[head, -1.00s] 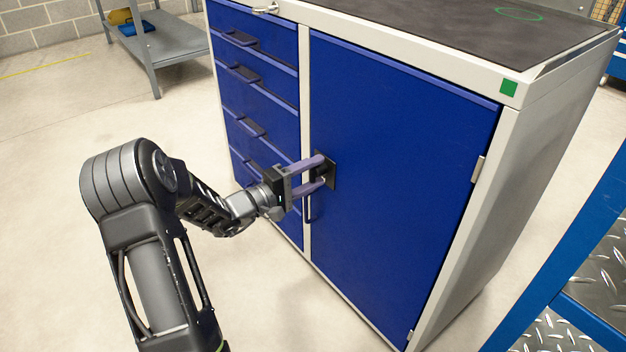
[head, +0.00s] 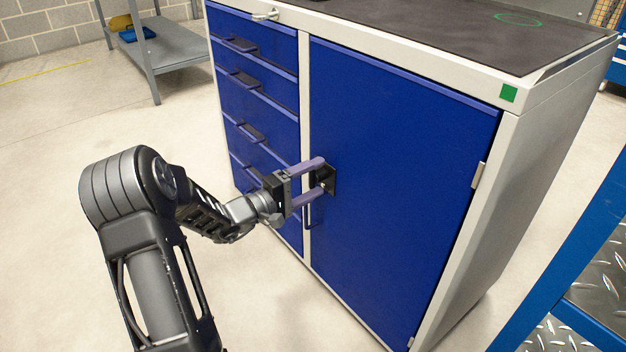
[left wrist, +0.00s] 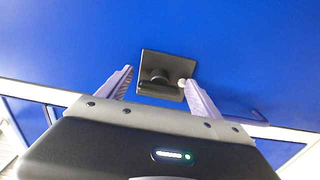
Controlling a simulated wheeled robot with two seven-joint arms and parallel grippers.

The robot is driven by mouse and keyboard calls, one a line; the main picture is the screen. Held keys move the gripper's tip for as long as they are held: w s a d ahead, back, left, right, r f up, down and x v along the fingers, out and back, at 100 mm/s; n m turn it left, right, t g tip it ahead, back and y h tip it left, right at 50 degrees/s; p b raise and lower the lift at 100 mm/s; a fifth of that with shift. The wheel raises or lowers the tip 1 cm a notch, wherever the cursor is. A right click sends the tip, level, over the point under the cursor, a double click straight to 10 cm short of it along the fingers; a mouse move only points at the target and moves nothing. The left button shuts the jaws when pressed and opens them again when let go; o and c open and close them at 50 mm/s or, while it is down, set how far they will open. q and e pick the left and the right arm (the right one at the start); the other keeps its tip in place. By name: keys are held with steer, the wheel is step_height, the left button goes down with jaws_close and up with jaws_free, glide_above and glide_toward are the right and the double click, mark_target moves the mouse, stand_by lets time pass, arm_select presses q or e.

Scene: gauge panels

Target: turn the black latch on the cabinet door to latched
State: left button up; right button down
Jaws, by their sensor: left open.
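The blue cabinet door (head: 400,170) is closed flush in the grey cabinet frame. The black latch (head: 328,180) is on a dark square plate near the door's left edge, largely hidden by my gripper in the head view. My left gripper (head: 322,177) is open, with purple fingers pointing at the plate. In the left wrist view its fingers stand on either side of the knob, the right one close to the pale ball. My right gripper is not in view.
A column of blue drawers (head: 245,75) with dark handles is left of the door. A blue-framed rack with tread-plate shelves (head: 600,280) is at the right.

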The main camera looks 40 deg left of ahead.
arm_select(q)
steer(key=p+v, duration=0.2)
steer(key=v, duration=0.5)
steer(key=shift+s, duration=0.4)
steer(key=shift+a, duration=0.15)
